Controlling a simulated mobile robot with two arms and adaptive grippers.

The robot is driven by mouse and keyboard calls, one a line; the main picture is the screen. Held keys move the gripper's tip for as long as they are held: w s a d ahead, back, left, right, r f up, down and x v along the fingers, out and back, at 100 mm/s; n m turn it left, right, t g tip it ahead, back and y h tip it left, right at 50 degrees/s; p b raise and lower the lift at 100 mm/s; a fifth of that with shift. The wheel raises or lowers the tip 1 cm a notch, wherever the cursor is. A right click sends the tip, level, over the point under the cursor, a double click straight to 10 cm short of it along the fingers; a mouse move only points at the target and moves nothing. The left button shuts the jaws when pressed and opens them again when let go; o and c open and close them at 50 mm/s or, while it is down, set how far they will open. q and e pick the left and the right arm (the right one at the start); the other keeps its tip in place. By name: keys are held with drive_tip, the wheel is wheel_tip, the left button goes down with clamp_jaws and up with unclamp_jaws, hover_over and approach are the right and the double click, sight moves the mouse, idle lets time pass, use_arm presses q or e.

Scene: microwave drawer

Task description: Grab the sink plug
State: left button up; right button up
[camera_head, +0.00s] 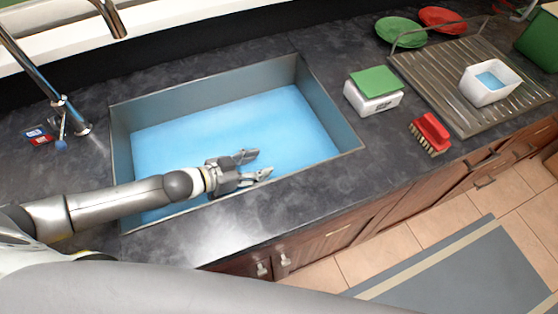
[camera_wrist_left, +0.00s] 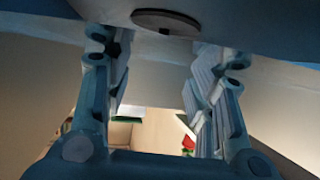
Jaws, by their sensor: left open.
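The sink (camera_head: 345,130) holds blue water, and no plug can be made out through it in the head view. My left gripper (camera_head: 257,165) is over the sink's near part, its open fingers pointing right with nothing between them. In the left wrist view, a dark grey round disc (camera_wrist_left: 165,22), which looks like the sink plug, lies on a pale blue surface at the top edge. It is beyond the tips of the open left gripper (camera_wrist_left: 160,50) and apart from them. My right gripper is not in view.
A tap (camera_head: 75,115) stands left of the sink. To the right are a white box with a green lid (camera_head: 374,88), a red brush (camera_head: 430,132) and a drying rack (camera_head: 440,75) with a white tub (camera_head: 490,83). The counter in front is clear.

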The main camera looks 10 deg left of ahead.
sight(278, 157)
use_arm(q)
drive_tip(key=shift+r+p+x, duration=0.15)
drive_tip(key=shift+p+x, duration=0.15)
drive_tip(key=shift+x, duration=1.55)
drive_tip(key=shift+r+p+x, duration=0.15)
drive_tip(key=shift+p+x, duration=0.15)
drive_tip(key=shift+x, duration=1.5)
drive_tip(key=shift+w, duration=0.2)
drive_tip(key=c, duration=1.1)
drive_tip(key=shift+r, duration=0.15)
